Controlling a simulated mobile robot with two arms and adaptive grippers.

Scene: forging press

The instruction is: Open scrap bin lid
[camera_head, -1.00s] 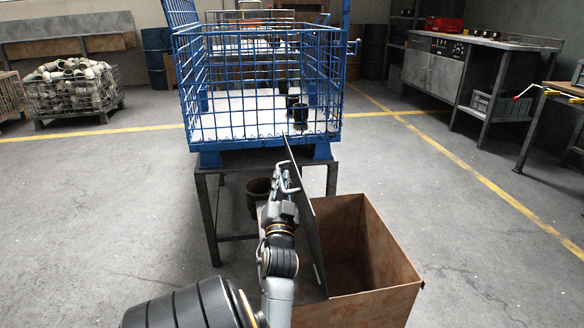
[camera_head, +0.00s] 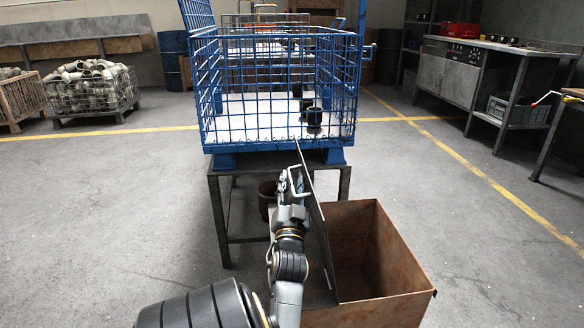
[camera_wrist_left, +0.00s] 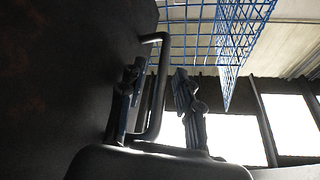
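The rusty brown scrap bin (camera_head: 385,255) stands at the lower right with its dark interior exposed. Its dark flat lid (camera_head: 318,235) stands up steeply along the bin's left side, seen almost edge-on. A bent metal handle (camera_head: 297,190) sticks out from the lid's left face. My left gripper (camera_head: 290,182) is at this handle. In the left wrist view, the lid (camera_wrist_left: 60,70) fills the left, and the handle (camera_wrist_left: 158,95) passes between the two separated fingers of my left gripper (camera_wrist_left: 158,105). A gap shows between the handle and the right finger. My right gripper is not in view.
A blue wire cage (camera_head: 270,95) holding dark cylindrical parts stands on a dark metal stand (camera_head: 222,215) just behind the lid. A dark bucket (camera_head: 267,195) is beneath it. A workbench (camera_head: 455,75) is at the right. Floor is free at left and right.

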